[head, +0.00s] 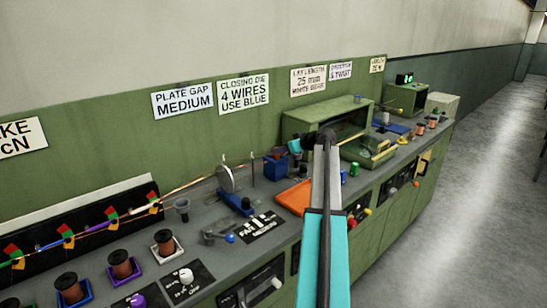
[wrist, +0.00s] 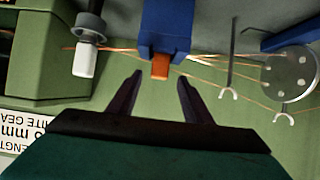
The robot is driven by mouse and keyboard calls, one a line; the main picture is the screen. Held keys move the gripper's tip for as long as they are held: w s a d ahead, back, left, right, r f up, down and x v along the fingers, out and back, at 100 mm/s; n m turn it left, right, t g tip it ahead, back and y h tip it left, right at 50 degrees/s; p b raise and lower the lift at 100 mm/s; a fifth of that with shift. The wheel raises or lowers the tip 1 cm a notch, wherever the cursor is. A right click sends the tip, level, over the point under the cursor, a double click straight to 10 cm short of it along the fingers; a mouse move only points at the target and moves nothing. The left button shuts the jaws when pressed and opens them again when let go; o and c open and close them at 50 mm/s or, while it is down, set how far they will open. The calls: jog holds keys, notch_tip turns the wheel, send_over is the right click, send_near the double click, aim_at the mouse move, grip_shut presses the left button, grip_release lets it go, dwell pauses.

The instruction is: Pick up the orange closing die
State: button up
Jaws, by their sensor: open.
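The orange closing die (wrist: 160,66) shows in the wrist view as a small orange block at the end of a blue holder (wrist: 166,26). My gripper (wrist: 160,77) is open, with one dark fingertip on each side of the die's line. The die lies at or just beyond the fingertips, and no contact shows. In the head view the blue holder (head: 276,167) stands on the bench close to the teal end of my gripper (head: 284,151). The die cannot be made out clearly there.
In the wrist view a grey and white cylinder (wrist: 86,55) stands left of the holder. Thin posts (wrist: 229,60) and a grey disc (wrist: 290,73) with copper wires are to the right. An orange tray (head: 294,197) and a green housing (head: 325,118) are near my arm.

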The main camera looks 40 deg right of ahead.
aim_at(276, 155)
jog(key=shift+w+d+f+p, duration=0.1)
jog(key=shift+w+f+p, duration=0.2)
jog(key=shift+w, duration=0.25)
jog(key=shift+p+x, duration=0.55)
jog(key=shift+x, duration=1.4)
grip_shut()
